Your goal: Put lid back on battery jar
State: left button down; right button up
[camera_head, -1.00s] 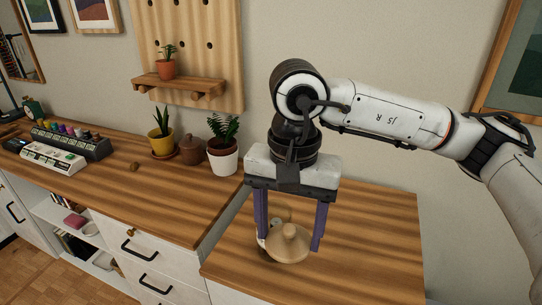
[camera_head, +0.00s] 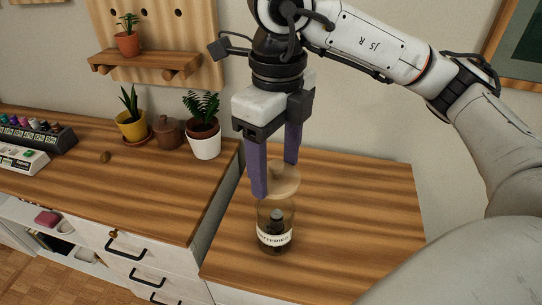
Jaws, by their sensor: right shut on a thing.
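The battery jar (camera_head: 276,238) is clear glass with a dark base and a white label partly reading "BATTERIES". It stands upright on the wooden desk top, with dark contents visible inside. The pale wooden round lid (camera_head: 287,184) with a knob is at the jar's mouth, looking roughly level and slightly right of the jar's middle. I cannot tell whether it is seated or just above the rim. My right gripper (camera_head: 275,179) is shut on the lid, its purple fingers on either side of it. My left gripper is not in view.
The wooden desk top (camera_head: 365,225) around the jar is clear. A wall shelf (camera_head: 145,66) hangs behind.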

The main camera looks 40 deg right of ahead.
jog(key=shift+s+f+b, duration=0.1)
jog(key=shift+f+b, duration=0.65)
jog(key=shift+f, duration=0.4)
notch_tip(320, 180, down, 4)
jog(key=b, duration=0.3)
jog(key=shift+b, duration=0.35)
dwell(0.5)
jog(key=shift+f+b, duration=0.2)
jog(key=shift+b, duration=0.2)
dwell(0.9)
dwell(0.4)
